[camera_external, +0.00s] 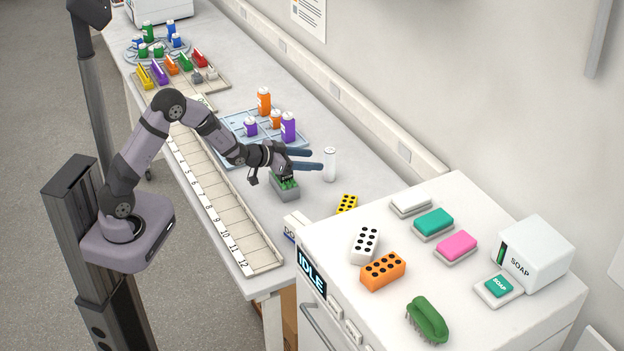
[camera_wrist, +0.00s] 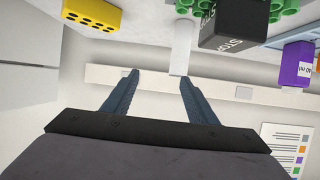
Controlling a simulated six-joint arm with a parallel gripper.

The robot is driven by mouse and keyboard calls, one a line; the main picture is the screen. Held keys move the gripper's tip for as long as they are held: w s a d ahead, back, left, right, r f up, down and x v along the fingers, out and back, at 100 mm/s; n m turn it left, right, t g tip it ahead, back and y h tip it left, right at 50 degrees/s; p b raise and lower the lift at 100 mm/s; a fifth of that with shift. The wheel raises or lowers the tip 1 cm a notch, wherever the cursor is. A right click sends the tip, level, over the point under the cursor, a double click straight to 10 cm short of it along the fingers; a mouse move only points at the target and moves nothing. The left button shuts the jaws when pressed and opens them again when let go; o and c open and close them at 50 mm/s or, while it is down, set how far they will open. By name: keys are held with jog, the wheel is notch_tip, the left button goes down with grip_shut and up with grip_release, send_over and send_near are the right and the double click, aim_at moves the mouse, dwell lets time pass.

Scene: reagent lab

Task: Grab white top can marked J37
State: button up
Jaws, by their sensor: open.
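A slim white can (camera_external: 330,166) with a white top stands upright on the bench, just beyond my fingertips. I cannot read any J37 marking on it. My gripper (camera_external: 319,160) is open and empty, with its two blue fingers pointing level toward the wall. In the wrist view the can (camera_wrist: 182,48) is ahead of the right-hand finger's tip, not centred between the fingers of my gripper (camera_wrist: 160,79). I cannot tell whether that finger touches it.
A grey box with green pieces (camera_external: 284,188) sits below my wrist. A tray (camera_external: 233,121) with orange and purple bottles is to the left. A white machine (camera_external: 340,278) carrying sponges and soap stands at right. A dark block marked STOP (camera_wrist: 234,25) is beside the can in the wrist view.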

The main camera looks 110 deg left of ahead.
aim_at(327, 151)
jog(key=shift+n+t+y, duration=0.3)
jog(key=shift+y, duration=0.3)
jog(key=shift+w+a+f+p, duration=0.15)
jog(key=shift+a+p, duration=0.35)
jog(key=shift+a, duration=0.95)
jog(key=shift+w+a+f+p, duration=0.15)
jog(key=shift+a+p, duration=0.35)
jog(key=shift+a, duration=0.9)
jog(key=shift+p+x, duration=0.95)
jog(key=shift+x, duration=1.05)
jog(key=shift+s+f, duration=0.1)
jog(key=shift+f, duration=0.05)
grip_shut()
